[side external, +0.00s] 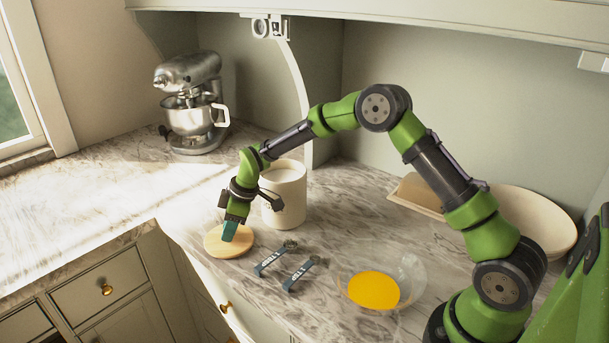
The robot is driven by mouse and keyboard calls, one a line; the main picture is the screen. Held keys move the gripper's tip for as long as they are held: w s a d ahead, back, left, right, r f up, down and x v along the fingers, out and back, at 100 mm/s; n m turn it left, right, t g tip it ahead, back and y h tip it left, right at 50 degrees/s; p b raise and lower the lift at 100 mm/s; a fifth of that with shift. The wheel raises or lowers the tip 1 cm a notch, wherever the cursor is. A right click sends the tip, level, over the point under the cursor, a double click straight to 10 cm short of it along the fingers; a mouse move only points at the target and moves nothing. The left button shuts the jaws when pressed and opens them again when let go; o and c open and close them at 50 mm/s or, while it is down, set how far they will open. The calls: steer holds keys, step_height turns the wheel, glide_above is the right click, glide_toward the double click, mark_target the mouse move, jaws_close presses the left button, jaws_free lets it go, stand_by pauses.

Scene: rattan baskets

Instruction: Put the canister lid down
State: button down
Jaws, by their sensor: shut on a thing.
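The canister lid (215,246) is a round, flat, light wooden disc at the left front of the marble counter. It looks level and at or very near the counter top; I cannot tell whether it touches. My gripper (229,232) points down over the lid and is shut on it near its upper right part. The fingertips hide the place of the grip. The white canister (287,200) stands upright just right of and behind my gripper, with its top open and pale contents showing.
Two dark blue-labelled measuring tools (285,268) lie right of the lid. A clear bowl with yellow liquid (375,289) stands further right. A large cream bowl (535,218) is at the back right. A stand mixer (192,105) stands at the back left. The counter's front edge is close to the lid.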

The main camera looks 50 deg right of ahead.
steer(key=c, duration=0.9)
jaws_free()
steer(key=shift+f, duration=0.1)
steer(key=v, duration=1.2)
steer(key=s+r+m+t+h, duration=0.2)
steer(key=s+r+m, duration=0.3)
steer(key=s+r, duration=0.7)
steer(key=s+m, duration=0.2)
steer(key=s, duration=0.4)
steer(key=s+d+m+t, duration=0.1)
steer(key=s+m, duration=0.2)
steer(key=s, duration=0.3)
steer(key=s+m+t, duration=0.1)
steer(key=s+m, duration=0.2)
steer(key=s, duration=0.2)
steer(key=shift+s+d+f+y, duration=0.2)
steer(key=shift+s+f+y, duration=0.1)
steer(key=shift+s+y, duration=0.1)
